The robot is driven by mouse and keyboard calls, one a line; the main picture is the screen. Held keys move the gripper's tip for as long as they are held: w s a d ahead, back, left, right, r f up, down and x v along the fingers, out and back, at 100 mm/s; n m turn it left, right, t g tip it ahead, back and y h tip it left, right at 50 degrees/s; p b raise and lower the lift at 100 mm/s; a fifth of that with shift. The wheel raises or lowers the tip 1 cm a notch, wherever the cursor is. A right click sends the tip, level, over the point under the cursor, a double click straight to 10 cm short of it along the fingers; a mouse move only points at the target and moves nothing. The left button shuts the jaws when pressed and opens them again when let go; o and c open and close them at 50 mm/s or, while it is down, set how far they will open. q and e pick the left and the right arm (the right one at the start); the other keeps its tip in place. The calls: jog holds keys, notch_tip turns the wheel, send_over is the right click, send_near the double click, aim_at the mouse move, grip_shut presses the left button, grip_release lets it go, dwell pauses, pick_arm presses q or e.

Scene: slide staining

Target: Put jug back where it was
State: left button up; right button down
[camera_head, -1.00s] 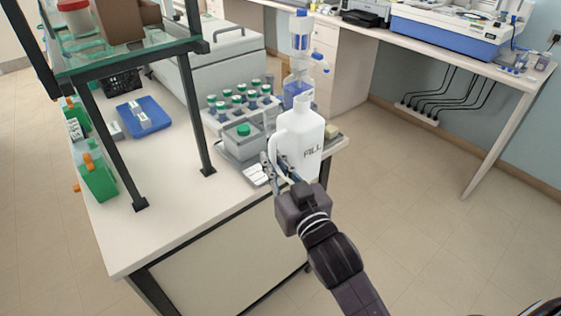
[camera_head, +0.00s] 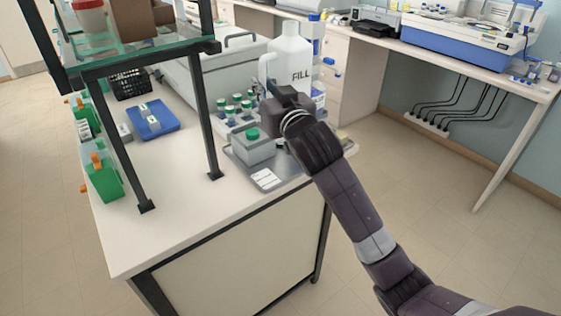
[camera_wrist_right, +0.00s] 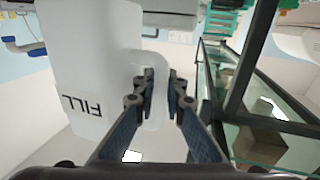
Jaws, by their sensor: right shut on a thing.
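The jug (camera_head: 291,62) is white with "FILL" on its side. It looks upright in the head view, raised above the bench. My right gripper (camera_head: 274,93) is shut on the jug's handle. In the right wrist view, the fingers (camera_wrist_right: 160,90) close around the handle (camera_wrist_right: 157,118), and the jug's body (camera_wrist_right: 95,75) fills the left of the picture. The fingertips are mostly hidden in the head view by the wrist and jug. My left gripper is not in view.
A glass shelf on black posts (camera_head: 206,120) stands to the left. A blue tray (camera_head: 152,119) sits beneath it. The bench's front (camera_head: 170,225) is clear.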

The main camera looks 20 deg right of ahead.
jog(key=shift+f+b, duration=0.4)
jog(key=shift+f, duration=9.15)
jog(key=c, duration=2.4)
grip_release()
jog(key=shift+f, duration=0.25)
jog(key=o, duration=0.4)
jog(key=shift+r, duration=0.1)
